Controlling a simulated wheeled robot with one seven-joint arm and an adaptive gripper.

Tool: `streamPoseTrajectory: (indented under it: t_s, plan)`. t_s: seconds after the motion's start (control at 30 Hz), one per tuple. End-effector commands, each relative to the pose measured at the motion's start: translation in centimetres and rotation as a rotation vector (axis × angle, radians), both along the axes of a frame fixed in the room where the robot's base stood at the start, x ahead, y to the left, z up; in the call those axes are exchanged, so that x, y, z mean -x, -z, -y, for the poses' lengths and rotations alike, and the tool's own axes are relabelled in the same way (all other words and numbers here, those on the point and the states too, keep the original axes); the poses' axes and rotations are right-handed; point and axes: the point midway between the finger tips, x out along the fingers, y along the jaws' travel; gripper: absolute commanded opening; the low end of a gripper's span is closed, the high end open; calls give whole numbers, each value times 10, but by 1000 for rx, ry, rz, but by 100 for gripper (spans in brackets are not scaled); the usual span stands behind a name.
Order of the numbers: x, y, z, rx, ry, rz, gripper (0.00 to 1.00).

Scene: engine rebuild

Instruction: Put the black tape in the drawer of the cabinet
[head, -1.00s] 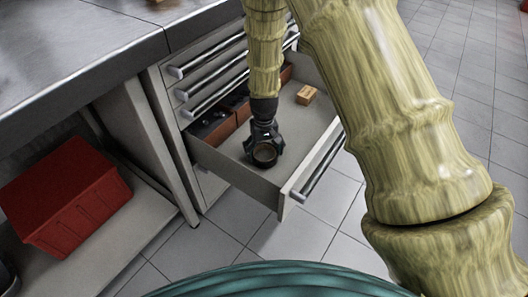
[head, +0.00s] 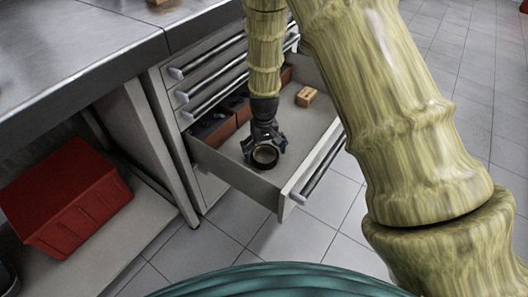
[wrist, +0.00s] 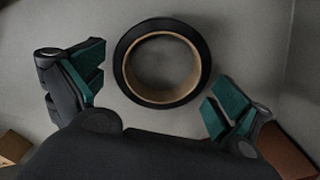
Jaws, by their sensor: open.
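The black tape (wrist: 121,68) is a black roll with a brown inner core. It lies flat on the bottom of the open drawer (head: 235,175), and in the head view the tape (head: 265,156) is near the drawer's front left part. My gripper (head: 264,145) is inside the drawer, pointing down just above the tape. In the wrist view my gripper (wrist: 160,95) has its fingers spread wide on either side, apart from the tape. The cabinet (head: 163,95) has its lower drawer pulled out.
A small wooden block (head: 306,96) and brown boxes (head: 215,130) share the drawer. Closed drawers with bar handles (head: 210,90) are above it. A red bin (head: 65,205) sits on a shelf at left, under the metal worktop (head: 70,60). Tiled floor is clear in front.

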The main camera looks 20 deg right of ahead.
Motion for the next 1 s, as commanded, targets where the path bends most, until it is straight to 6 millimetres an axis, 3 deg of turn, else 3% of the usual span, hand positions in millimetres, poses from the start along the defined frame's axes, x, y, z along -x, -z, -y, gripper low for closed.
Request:
streamPoseTrajectory:
  t_s: [0.5,0.7,1.0]
  plan:
    - [-1,-92,0,0,0,2,100]
    - [0,-111,0,0,0,1,100]
    - [0,-116,0,0,0,0,100]
